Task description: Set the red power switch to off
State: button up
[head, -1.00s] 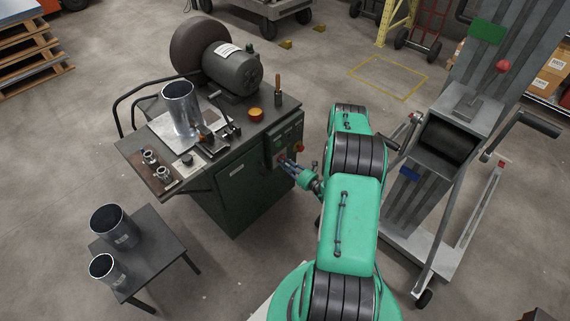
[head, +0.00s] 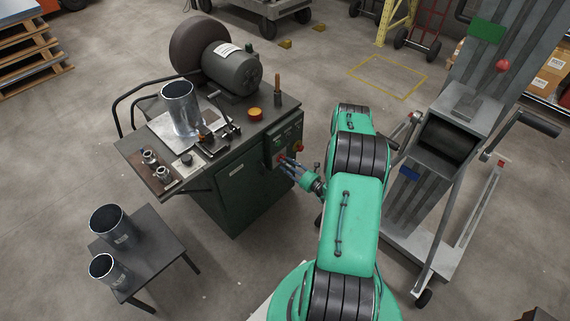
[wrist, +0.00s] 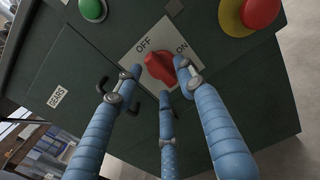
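The red power switch (wrist: 160,68) is a knob on a pale plate (wrist: 133,52) on the green machine's side. The plate reads OFF at the knob's upper left and ON at its right. I cannot tell clearly which label the knob points at. My gripper (wrist: 160,84) has three blue fingers spread around the knob. The right fingertip is close to the knob's right edge; the left and lower fingertips look apart from it. No grip on the knob shows. In the head view my gripper (head: 284,161) faces the panel, and its fingers partly hide the switch.
A red button on a yellow-green base (wrist: 250,12) sits right of the switch. The machine top (head: 277,107) holds a metal cylinder (head: 180,108) and a motor (head: 233,68). A grey lift (head: 455,130) stands at the right.

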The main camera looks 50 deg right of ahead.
jog(key=s, duration=1)
jog(key=shift+s, duration=0.25)
dwell(0.3)
